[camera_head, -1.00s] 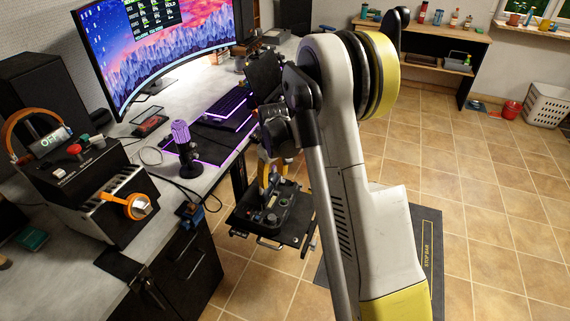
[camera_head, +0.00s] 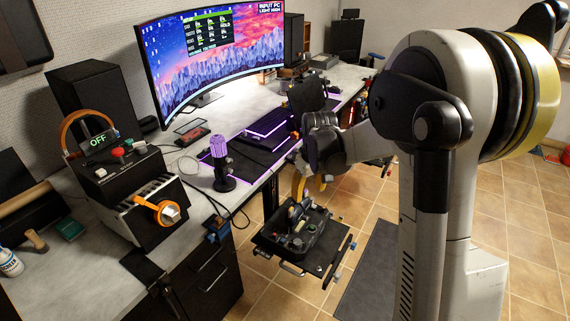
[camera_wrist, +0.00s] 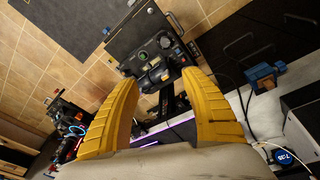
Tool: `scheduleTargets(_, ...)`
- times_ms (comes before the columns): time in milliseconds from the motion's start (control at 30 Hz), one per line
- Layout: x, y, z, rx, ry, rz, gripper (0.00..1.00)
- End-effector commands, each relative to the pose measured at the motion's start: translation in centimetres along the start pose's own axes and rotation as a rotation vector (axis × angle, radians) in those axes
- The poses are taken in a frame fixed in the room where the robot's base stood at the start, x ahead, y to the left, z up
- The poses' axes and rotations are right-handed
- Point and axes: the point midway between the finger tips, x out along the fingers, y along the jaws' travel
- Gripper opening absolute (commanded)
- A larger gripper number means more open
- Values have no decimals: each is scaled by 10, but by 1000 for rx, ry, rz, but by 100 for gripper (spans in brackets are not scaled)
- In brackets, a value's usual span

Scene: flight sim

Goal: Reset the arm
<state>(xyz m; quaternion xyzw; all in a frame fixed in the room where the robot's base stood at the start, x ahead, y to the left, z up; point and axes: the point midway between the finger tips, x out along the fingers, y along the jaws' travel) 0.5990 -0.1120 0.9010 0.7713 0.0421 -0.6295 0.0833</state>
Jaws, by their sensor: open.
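Beyond the fingertips is the black control tray (camera_wrist: 150,42), which also shows in the head view (camera_head: 300,236). I cannot tell whether the fingers touch it. My arm is bent, with its large joint at the right of the head view.
The desk (camera_head: 190,240) holds a curved monitor (camera_head: 215,50), a purple microphone (camera_head: 220,165), a lit keyboard (camera_head: 265,130) and a control box (camera_head: 135,195) reading OFF with an orange-handled lever (camera_head: 160,210). Tiled floor (camera_head: 350,205) is open to the right of the tray.

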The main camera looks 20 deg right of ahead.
Motion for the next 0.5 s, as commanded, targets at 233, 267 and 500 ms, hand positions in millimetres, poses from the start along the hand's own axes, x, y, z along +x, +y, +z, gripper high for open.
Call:
scheduleTargets(233,-19,-8,5,6,20,5,55)
scheduleTargets(267,-27,-12,7,10,28,7,55)
scheduleTargets(500,-108,-56,50,61,142,25,55)
